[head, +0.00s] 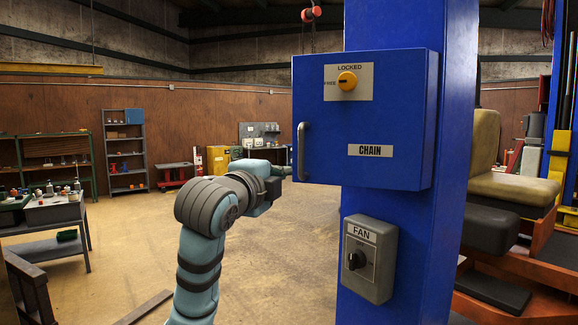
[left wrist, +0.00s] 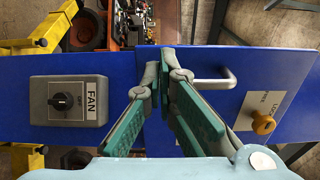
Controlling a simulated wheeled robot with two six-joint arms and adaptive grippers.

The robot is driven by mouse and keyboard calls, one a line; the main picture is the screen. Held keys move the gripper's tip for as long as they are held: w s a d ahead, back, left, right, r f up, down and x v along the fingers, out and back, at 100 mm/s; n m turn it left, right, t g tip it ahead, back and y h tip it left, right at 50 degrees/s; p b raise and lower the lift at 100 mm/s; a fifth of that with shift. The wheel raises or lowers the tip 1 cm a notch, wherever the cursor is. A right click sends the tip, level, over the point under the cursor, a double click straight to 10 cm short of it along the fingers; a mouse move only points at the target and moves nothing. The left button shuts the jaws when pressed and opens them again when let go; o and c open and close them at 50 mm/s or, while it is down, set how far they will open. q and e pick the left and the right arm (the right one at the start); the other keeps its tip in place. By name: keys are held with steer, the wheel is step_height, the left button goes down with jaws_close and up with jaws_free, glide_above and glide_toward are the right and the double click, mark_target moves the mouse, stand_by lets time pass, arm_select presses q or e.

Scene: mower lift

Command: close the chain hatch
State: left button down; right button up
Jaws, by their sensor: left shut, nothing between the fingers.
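The blue chain hatch (head: 385,115), labelled CHAIN, is on a blue column in the head view. I cannot tell whether the hatch is fully shut. The knob's pointer direction is unclear. My left gripper (head: 280,172) is beside the hatch's lower left edge, its tips apparently hidden there. In the left wrist view the gripper (left wrist: 160,76) is shut and empty near the handle (left wrist: 213,80), with the knob (left wrist: 262,122) to the right. My right gripper is not seen.
A grey FAN switch box (head: 369,259) is on the column (head: 407,240) below the hatch. A padded seat (head: 510,185) on a machine stands to the right. Shelves (head: 125,150) and a workbench (head: 52,212) stand at the left. The floor between is mostly clear.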

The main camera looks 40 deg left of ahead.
mark_target(293, 166)
arm_select(q)
steer(key=shift+p+x, duration=0.85)
steer(key=shift+x, duration=2.3)
steer(key=shift+r, duration=0.1)
